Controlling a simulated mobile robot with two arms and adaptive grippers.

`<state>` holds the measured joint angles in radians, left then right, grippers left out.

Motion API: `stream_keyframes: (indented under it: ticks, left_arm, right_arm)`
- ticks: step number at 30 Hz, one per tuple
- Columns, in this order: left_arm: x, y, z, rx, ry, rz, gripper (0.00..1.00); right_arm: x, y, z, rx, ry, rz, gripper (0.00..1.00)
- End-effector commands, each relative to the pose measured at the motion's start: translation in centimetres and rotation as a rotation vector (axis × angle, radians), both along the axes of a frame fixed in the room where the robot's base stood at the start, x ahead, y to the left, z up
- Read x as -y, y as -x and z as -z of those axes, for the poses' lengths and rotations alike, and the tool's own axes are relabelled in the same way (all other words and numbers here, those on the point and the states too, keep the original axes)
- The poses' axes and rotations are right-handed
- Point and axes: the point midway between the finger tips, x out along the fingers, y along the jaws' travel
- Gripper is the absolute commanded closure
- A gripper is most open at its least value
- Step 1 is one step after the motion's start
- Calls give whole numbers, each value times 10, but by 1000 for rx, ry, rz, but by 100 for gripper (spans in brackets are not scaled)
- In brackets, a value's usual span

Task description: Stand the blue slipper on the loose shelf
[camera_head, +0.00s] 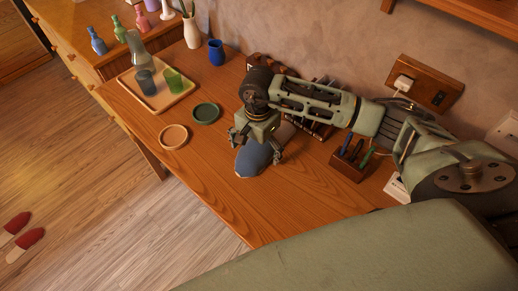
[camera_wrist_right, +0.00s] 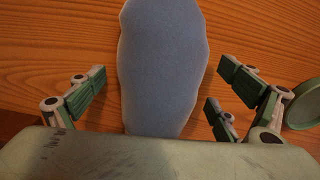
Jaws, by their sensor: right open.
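The blue slipper (camera_head: 251,161) lies on the wooden desk below my right gripper (camera_head: 256,147). In the right wrist view the slipper (camera_wrist_right: 163,65) runs lengthwise between the open green fingers (camera_wrist_right: 158,102). A gap shows on each side, wider at the far end. The gripper body hides part of the slipper in both views. A wooden shelf (camera_head: 480,14) shows at the upper right; I cannot tell whether it is the loose shelf. My left gripper is not in view.
Two round dishes, one tan (camera_head: 174,136) and one green (camera_head: 206,113), lie left of the slipper. A pen holder (camera_head: 350,166) is to the right. The desk's front strip is clear.

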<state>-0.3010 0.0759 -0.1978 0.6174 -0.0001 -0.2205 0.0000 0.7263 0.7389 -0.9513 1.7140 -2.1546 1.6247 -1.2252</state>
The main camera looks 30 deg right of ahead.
Motion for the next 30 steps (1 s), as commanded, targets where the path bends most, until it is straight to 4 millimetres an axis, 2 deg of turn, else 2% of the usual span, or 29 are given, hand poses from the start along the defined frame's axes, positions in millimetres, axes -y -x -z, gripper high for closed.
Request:
stream_keyframes:
  ticks: [2, 20, 30]
  left_arm:
    - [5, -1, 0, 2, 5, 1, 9]
    - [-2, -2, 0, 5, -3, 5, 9]
    - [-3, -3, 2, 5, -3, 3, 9]
  right_arm:
    - [0, 0, 0, 0, 0, 0, 7]
    - [0, 0, -1, 0, 1, 1, 58]
    - [1, -1, -7, 2, 1, 1, 60]
